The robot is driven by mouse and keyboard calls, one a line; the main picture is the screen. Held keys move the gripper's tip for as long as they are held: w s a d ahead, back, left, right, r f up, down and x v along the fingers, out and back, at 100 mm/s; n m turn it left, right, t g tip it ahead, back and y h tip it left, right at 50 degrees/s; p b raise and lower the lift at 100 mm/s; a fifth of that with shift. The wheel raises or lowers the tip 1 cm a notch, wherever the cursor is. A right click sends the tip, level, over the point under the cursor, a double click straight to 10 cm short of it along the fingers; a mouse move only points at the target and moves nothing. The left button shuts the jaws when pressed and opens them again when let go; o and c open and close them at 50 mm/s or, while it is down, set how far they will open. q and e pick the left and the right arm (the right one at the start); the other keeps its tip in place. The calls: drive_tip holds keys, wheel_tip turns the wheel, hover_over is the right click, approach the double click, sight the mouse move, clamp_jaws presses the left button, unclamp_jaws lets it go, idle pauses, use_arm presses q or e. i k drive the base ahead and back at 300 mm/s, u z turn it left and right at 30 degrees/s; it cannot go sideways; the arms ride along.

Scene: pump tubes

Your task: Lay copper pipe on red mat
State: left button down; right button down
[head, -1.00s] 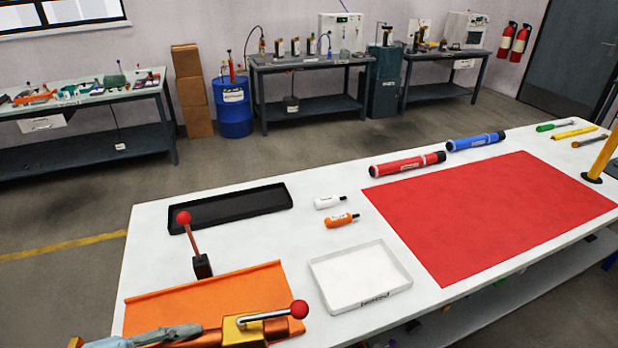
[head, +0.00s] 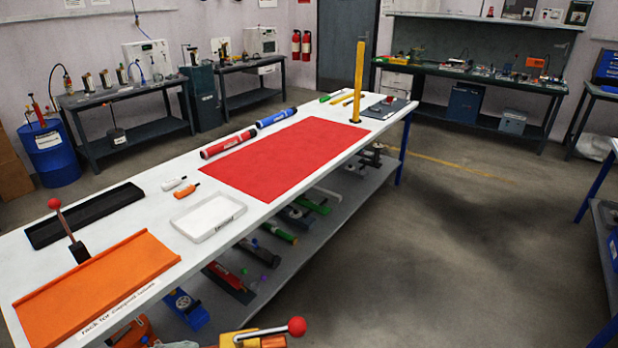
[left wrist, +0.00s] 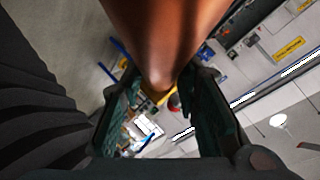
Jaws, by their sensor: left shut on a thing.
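The red mat (head: 283,160) lies flat and bare on the long white table. In the left wrist view my left gripper (left wrist: 163,88) is shut on a rounded copper-brown pipe (left wrist: 160,42), which runs out of the top of the picture. My right gripper is not in view.
An orange tray (head: 95,280), a red-knobbed lever (head: 70,235), a black tray (head: 85,215) and a white tray (head: 208,218) stand left of the mat. Red (head: 228,144) and blue (head: 275,117) tubes lie along its far edge. A yellow post (head: 359,80) stands beyond its right end.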

sight(311, 149)
drive_tip(key=z, duration=0.85)
drive_tip(key=i, duration=1.65)
drive_tip(key=z, duration=0.5)
drive_tip(key=i, duration=1.9)
drive_tip(key=u, duration=1.65)
drive_tip(key=i, duration=0.9)
drive_tip(key=u, duration=0.9)
